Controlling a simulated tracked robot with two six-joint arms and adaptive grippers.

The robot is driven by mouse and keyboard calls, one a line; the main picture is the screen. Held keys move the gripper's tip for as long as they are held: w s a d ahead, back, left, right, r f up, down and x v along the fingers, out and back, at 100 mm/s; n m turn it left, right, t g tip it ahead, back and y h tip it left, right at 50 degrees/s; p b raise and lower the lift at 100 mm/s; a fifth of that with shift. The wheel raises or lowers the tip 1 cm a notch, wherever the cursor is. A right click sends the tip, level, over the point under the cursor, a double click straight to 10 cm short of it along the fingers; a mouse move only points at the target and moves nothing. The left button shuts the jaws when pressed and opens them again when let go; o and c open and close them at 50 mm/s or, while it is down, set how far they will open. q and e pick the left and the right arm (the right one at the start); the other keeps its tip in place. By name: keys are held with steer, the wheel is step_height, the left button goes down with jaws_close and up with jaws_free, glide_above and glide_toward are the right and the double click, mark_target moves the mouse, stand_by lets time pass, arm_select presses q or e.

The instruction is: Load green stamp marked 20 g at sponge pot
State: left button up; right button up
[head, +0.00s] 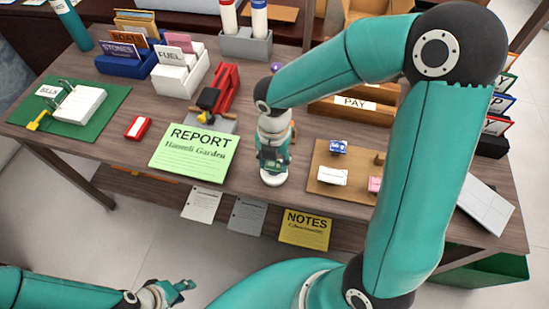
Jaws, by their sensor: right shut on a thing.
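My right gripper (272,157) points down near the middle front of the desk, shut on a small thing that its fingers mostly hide. It is most likely the green stamp, as no green stamp shows elsewhere; its 20 g mark cannot be read. A white round pot (274,179), which looks like the sponge pot, stands directly under the fingertips. I cannot tell whether the held thing touches it. My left gripper (180,289) is low at the left, in front of the desk and away from everything; its finger gap is unclear.
A wooden board (318,158) with blue, white and pink pieces lies right of the pot. A green REPORT sheet (194,152) and a red stapler-like tool (224,90) are to the left. A PAY box (355,104) stands behind.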

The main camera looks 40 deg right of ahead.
mark_target(269, 166)
steer(key=shift+r+p, duration=3.15)
steer(key=shift+r, duration=0.35)
steer(key=shift+a+f, duration=0.1)
steer(key=shift+f, duration=0.05)
steer(key=shift+w+a+f, duration=0.15)
steer(key=shift+a+f, duration=0.4)
steer(key=shift+f, duration=0.3)
steer(key=w+a+f+m, duration=0.1)
steer(key=w+m, duration=0.1)
steer(key=m, duration=0.2)
steer(key=w+a+f+m, duration=0.1)
steer(key=w+m, duration=0.2)
steer(key=m, duration=0.2)
steer(key=w+a+f+m, duration=0.1)
steer(key=w+m, duration=0.2)
steer(key=m, duration=0.2)
steer(key=shift+w+f, duration=0.15)
steer(key=shift+f, duration=0.2)
steer(key=m, duration=0.2)
steer(key=shift+w+m, duration=0.3)
steer(key=shift+w, duration=0.05)
steer(key=m, duration=0.3)
steer(key=w+m, duration=0.1)
steer(key=shift+r+m, duration=0.3)
steer(key=m, duration=0.5)
steer(key=shift+w, duration=0.1)
